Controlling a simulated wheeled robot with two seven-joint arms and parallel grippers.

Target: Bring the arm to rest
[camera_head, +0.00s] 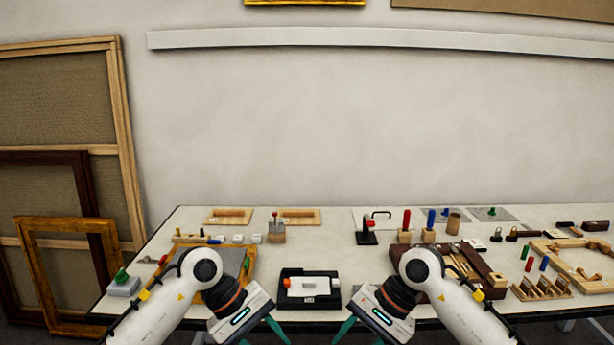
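My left gripper (262,333) is at the bottom of the head view, over the table's front edge, left of the black tray. My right gripper (350,331) is just right of that tray. Teal fingers show on both, cut off by the bottom of the picture, so I cannot tell how far apart they are. I see nothing held in either, though the fingertips are out of view. Both arms are bent in near mirror poses. The black tray (283,304) lies between them with a white block (306,288) in it.
The white table (330,225) carries many small items. A gilt frame (249,275) is partly behind my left arm, a dark wooden box (492,274) partly behind my right. A black stand (366,238) is at centre back. Canvases and frames (118,110) lean at left.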

